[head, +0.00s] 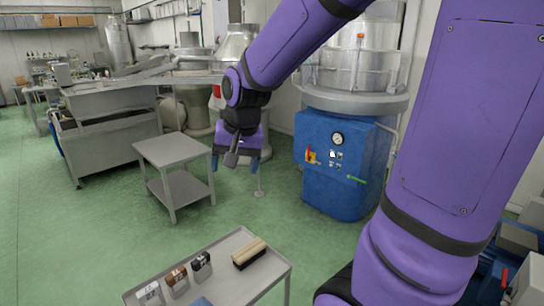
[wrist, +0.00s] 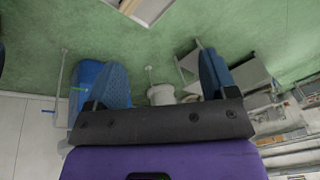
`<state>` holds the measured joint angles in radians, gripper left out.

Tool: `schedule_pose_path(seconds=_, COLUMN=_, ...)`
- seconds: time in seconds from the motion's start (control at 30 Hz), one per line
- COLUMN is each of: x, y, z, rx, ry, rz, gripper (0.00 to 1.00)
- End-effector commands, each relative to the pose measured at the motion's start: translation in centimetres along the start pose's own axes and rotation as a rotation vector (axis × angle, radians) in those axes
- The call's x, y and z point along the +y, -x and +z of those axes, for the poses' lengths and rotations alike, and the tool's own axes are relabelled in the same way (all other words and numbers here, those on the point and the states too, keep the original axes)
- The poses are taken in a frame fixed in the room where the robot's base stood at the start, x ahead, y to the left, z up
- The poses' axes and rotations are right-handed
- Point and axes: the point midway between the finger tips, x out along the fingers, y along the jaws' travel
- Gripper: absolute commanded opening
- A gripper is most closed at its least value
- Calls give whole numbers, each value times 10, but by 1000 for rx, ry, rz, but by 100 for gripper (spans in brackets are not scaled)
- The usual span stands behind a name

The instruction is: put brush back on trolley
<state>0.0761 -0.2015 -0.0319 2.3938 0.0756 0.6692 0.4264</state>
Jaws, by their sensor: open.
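A brush (head: 249,252) with a pale wooden back and dark underside lies on a grey metal top (head: 222,285) at the bottom of the head view. A grey two-tier trolley (head: 174,152) stands farther back on the floor, its top bare. My gripper (head: 235,160) hangs in the air right of that trolley, beyond and above the brush, pointing down. In the wrist view its blue fingers (wrist: 158,82) are wide apart with nothing between them. That view shows part of the trolley (wrist: 240,82) behind the right finger.
Several small labelled blocks (head: 176,276) stand left of the brush on the same top. A blue machine (head: 338,170) with a gauge stands right of my gripper. A steel bench (head: 105,140) is at left. Green floor is clear between the trolley and the near top.

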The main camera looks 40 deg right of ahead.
Motion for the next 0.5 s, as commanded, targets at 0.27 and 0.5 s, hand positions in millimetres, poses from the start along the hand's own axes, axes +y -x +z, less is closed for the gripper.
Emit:
schedule_pose_path(seconds=0.27, x=13, y=70, z=57, rx=83, ry=280, rz=-34, gripper=78)
schedule_pose_path(seconds=0.5, x=31, y=106, z=104, rx=147, ry=490, rz=-38, gripper=78)
